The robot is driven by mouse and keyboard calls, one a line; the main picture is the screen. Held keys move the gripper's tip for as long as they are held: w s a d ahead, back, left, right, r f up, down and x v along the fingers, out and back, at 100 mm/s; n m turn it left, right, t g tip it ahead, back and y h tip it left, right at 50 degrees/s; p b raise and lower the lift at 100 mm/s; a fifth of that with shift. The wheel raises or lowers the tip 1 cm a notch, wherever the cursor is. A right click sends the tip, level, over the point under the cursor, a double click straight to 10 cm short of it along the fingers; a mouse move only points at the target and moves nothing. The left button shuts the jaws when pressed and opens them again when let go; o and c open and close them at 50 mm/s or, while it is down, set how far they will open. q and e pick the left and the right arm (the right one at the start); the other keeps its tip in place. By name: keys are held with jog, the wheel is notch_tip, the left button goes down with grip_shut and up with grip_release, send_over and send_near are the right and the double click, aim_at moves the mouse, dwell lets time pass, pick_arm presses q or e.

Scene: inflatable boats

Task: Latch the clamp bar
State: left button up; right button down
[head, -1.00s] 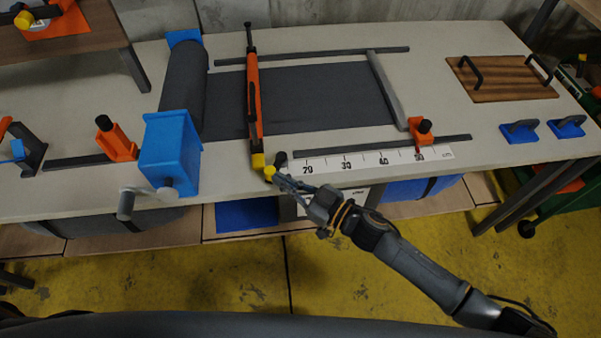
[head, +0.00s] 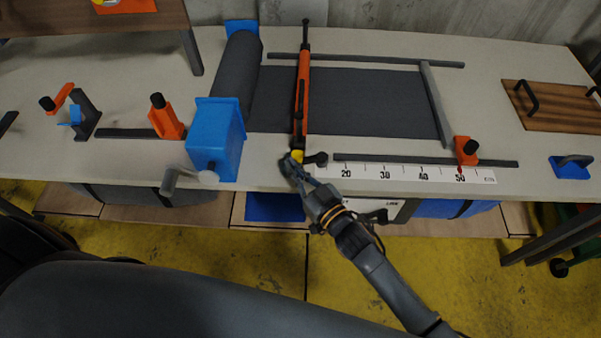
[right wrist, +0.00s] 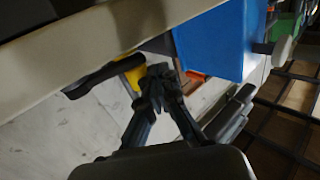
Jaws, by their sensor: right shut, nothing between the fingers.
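The clamp bar (head: 303,90) is a long orange bar with a dark lever along it, lying across the dark fabric sheet (head: 375,103). Its near end has a yellow tip (head: 297,155), with a dark knob (head: 318,158) just right of it. My right gripper (head: 289,162) is shut and empty at the table's front edge, right at the yellow tip; I cannot tell whether they touch. In the right wrist view the closed fingers (right wrist: 160,76) are beside a yellow part (right wrist: 131,74) and a black handle (right wrist: 98,79). My left gripper is out of view.
A blue crank box (head: 215,140) stands left of the bar, by the fabric roll (head: 236,75). A ruler strip (head: 405,174) and an orange stop (head: 465,150) lie right. A wooden board (head: 555,105) with handles and a blue hand tool (head: 570,167) are far right.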

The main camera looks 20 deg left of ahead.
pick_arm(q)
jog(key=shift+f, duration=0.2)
pick_arm(e)
jog(key=shift+x, duration=0.8)
jog(key=shift+w, duration=0.15)
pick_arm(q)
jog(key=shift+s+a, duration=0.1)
